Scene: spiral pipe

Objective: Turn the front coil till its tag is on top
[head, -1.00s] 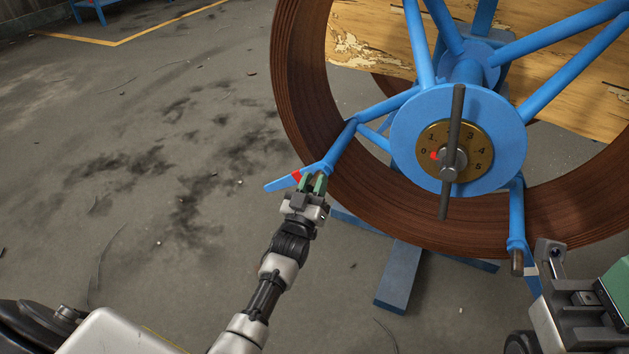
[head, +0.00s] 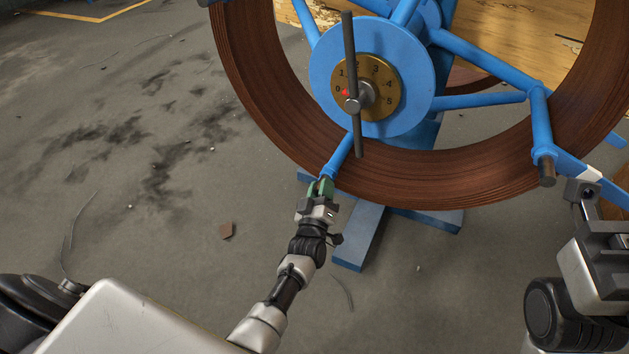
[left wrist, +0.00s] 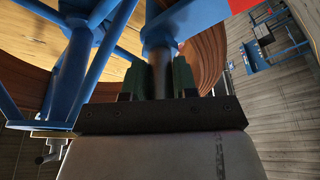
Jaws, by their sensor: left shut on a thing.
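The front coil (head: 262,101) is a brown band wound on a blue reel, with a round blue hub plate (head: 325,72). My left gripper (head: 322,187) is at the end of the reel's lower spoke, at the coil's bottom left. In the left wrist view its green jaws are shut on a dark peg (left wrist: 159,72) below a blue spoke end. A red patch (left wrist: 240,5) shows at the top there, maybe the tag; I cannot tell. My right gripper (head: 583,192) is near another dark peg (head: 545,172) at the lower right; its jaws are unclear.
A brass dial (head: 384,93), with a red mark by 0, sits on the hub behind a dark upright bar (head: 349,45). Blue stand feet (head: 358,238) lie on the floor under the coil.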

